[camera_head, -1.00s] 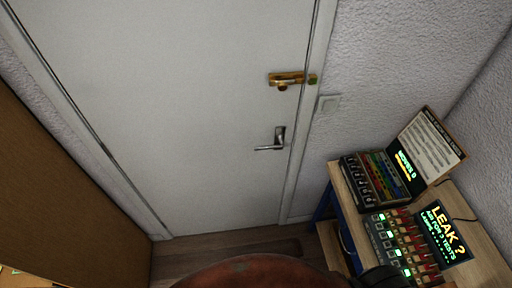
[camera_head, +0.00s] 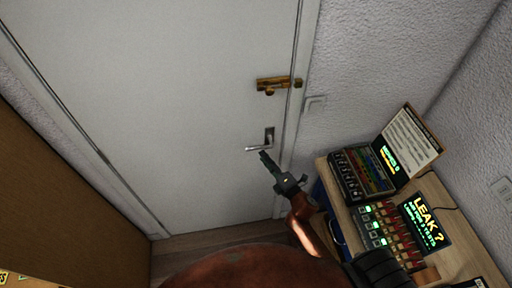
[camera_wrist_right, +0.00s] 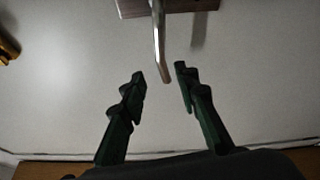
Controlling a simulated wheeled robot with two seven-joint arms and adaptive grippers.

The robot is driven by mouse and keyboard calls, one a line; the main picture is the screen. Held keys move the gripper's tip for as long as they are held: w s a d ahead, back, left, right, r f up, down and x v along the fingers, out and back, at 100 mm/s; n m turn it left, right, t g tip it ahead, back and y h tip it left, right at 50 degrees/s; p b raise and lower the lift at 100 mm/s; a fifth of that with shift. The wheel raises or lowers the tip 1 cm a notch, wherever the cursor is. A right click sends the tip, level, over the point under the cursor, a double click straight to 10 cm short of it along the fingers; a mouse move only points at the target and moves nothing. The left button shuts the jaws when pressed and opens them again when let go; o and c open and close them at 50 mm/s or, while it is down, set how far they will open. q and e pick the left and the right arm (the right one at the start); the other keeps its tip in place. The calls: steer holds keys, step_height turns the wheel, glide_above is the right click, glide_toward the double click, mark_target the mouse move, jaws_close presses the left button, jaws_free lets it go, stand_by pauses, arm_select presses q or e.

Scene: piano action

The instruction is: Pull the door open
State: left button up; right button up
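The white door (camera_head: 170,100) fills the middle of the head view and stands closed in its frame. Its silver lever handle (camera_head: 262,146) is on the right side of the door, below a brass bolt (camera_head: 278,84). My right gripper (camera_head: 264,156) is just below the handle in the head view. In the right wrist view my right gripper (camera_wrist_right: 160,72) is open, with its two dark green fingers apart. The handle's lever (camera_wrist_right: 160,45) points in toward the gap between the fingertips. The fingers do not grip it. My left gripper is not in view.
A wooden desk (camera_head: 462,252) with electronic panels (camera_head: 392,238) and a lit "LEAK ?" screen (camera_head: 425,220) stands to the right, close to my right arm. A brown panel (camera_head: 60,220) stands at left.

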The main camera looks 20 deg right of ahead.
mark_target(256, 148)
steer(key=w, duration=0.2)
steer(key=w+a, duration=0.1)
steer(key=w, duration=0.4)
steer(key=shift+w+a+f+p, duration=0.1)
steer(key=shift+a+p, duration=0.05)
steer(key=shift+p, duration=0.25)
steer(key=shift+c, duration=0.7)
jaws_close()
